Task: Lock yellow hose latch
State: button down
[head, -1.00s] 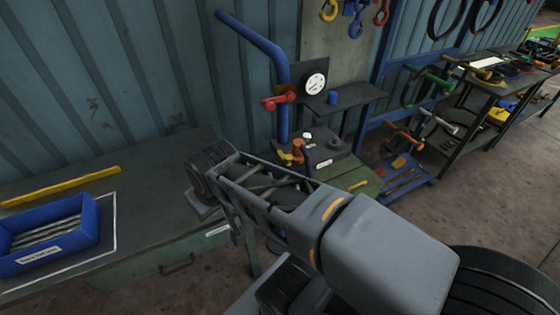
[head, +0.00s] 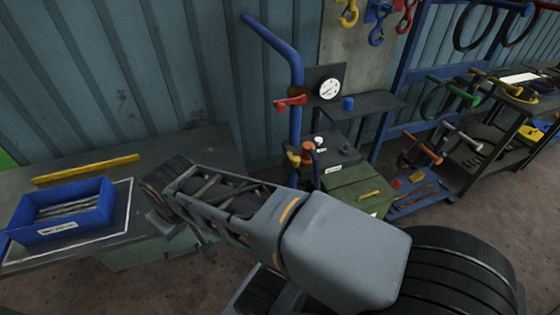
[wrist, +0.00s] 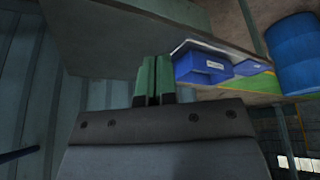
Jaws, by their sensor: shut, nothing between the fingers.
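A small yellow part (head: 293,158), which looks like the hose latch, sits beside an orange-topped fitting (head: 308,152) at the foot of the blue pipe (head: 295,90) in the head view. It is too small to tell whether it is locked. My arm reaches left across the head view, away from that part, and my fingertips cannot be made out there. In the wrist view my gripper (wrist: 152,82) shows green fingers shut together with nothing between them. The latch is not in the wrist view.
A bench with a blue bin (head: 64,210) and a yellow bar (head: 86,168) lies at left. A red lever (head: 291,102), a gauge (head: 330,89) and a green box (head: 357,190) stand near the pipe. Tool racks are at right. The wrist view shows a blue barrel (wrist: 298,52).

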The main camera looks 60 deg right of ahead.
aim_at(292, 160)
jog(key=w+d+f+n+g+h+b, duration=0.1)
jog(key=w+d+f+n+g+h, duration=0.1)
jog(key=d, duration=0.7)
jog(key=w+d+f+n+g+h+b, duration=0.2)
jog(key=w+d+f+n+g+h, duration=0.1)
jog(key=d+g, duration=0.5)
jog(key=w+d+f+n+g+h+b, duration=0.1)
jog(key=d+f+n+g+h, duration=0.3)
jog(key=d, duration=0.8)
jog(key=w+g+h, duration=0.1)
jog(key=g+h, duration=0.1)
jog(key=shift+w+f+h+b, duration=0.3)
jog(key=shift+f, duration=0.05)
jog(key=shift+s+d, duration=0.1)
jog(key=p+x, duration=0.2)
jog(key=x, duration=1.1)
jog(key=shift+s+d+f, duration=0.1)
jog(key=shift+s+d, duration=0.2)
